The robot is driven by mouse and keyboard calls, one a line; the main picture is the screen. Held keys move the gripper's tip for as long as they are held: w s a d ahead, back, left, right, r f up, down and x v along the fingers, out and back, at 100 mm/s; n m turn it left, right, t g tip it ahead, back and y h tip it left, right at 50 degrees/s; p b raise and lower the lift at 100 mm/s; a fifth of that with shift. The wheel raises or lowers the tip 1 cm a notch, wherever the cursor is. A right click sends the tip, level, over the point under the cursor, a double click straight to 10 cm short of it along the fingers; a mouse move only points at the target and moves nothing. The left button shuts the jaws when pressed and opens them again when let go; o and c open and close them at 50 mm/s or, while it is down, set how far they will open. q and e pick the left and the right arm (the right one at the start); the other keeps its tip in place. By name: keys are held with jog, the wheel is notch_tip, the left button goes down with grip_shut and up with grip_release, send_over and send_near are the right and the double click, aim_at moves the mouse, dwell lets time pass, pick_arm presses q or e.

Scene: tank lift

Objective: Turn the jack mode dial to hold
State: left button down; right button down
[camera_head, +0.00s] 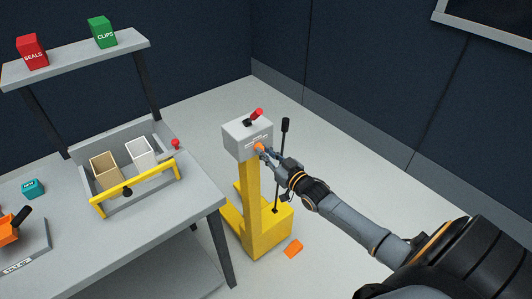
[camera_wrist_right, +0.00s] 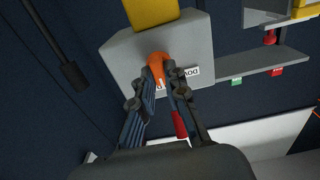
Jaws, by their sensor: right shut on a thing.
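The jack has a yellow post (camera_head: 249,187) and base, with a grey control box (camera_head: 243,134) on top. The orange mode dial (camera_head: 259,149) is on the box's front face. My right gripper (camera_head: 263,151) is shut on the dial. In the right wrist view, both fingers of the right gripper (camera_wrist_right: 159,77) close around the orange dial (camera_wrist_right: 158,62), with the grey box (camera_wrist_right: 197,42) behind it upside down. A label beside the dial is partly hidden by the fingers, so I cannot tell the dial's setting. My left gripper is not in view.
A red-tipped lever (camera_head: 256,114) sits on top of the box. A black upright handle (camera_head: 285,126) rises beside the post. An orange piece (camera_head: 293,248) lies on the floor. The grey workbench (camera_head: 178,211) with a tray stands left. Floor to the right is clear.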

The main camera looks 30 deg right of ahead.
jog(key=c, duration=1.4)
grip_release()
jog(key=shift+w+r, duration=0.15)
jog(key=shift+r, duration=0.1)
jog(key=shift+o, duration=0.2)
jog(key=shift+f, duration=0.1)
jog(key=s, duration=1.2)
jog(key=shift+d, duration=0.45)
jog(key=shift+f, duration=0.1)
